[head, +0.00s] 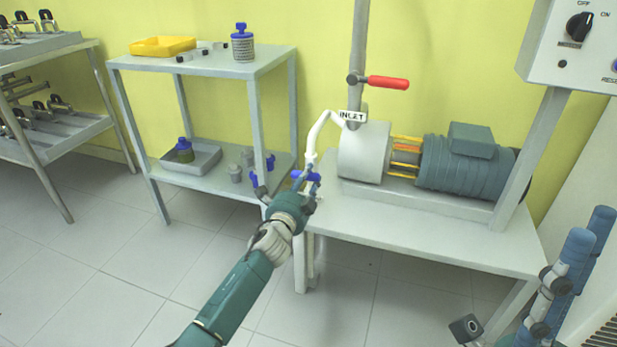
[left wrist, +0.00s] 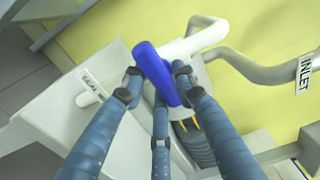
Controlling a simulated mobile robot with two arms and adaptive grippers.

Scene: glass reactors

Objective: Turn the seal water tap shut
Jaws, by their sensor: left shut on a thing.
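The seal water tap has a blue handle (head: 308,177) on a thin white pipe at the left end of the pump bench. In the left wrist view the blue handle (left wrist: 155,72) sits between the fingers. A label starting "SEAL" (left wrist: 92,88) is beside it, partly hidden by a finger. My left gripper (head: 300,184) reaches up to the tap from the front and is shut on the blue handle. Its fingertips (left wrist: 156,82) touch or nearly touch the handle's sides. Blue jointed parts at the lower right of the head view may be my right gripper, cut off by the edge.
The pump (head: 364,155) and its motor (head: 465,165) stand on the white bench (head: 430,232). A red-handled valve (head: 388,82) is on the inlet pipe above. A grey shelf (head: 215,68) with bottles stands left of the gripper. A switch box (head: 560,40) hangs at upper right.

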